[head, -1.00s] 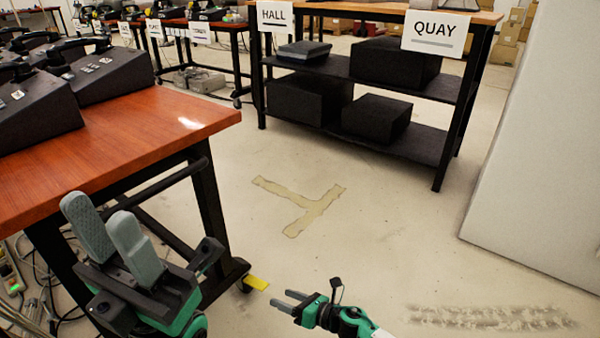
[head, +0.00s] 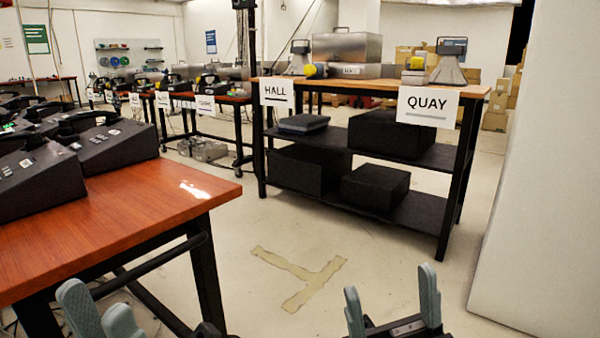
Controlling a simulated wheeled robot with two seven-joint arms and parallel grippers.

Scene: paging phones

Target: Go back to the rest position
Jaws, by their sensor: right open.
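My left gripper (head: 98,318) is at the lower left, in front of the wooden table's near side. Its two grey fingers point up, with a narrow gap between them; nothing shows in that gap. The lower part is cut off by the picture edge. My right gripper (head: 392,312) is at the bottom, right of the middle. Its grey fingers are wide apart and empty, pointing up over the bare floor.
A wooden table (head: 140,215) with several black desk phones (head: 118,152) stands at the left. A shelf table (head: 398,88) with HALL (head: 276,93) and QUAY (head: 427,106) signs stands ahead. A white wall (head: 540,200) rises at the right. Floor between (head: 390,255) is clear.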

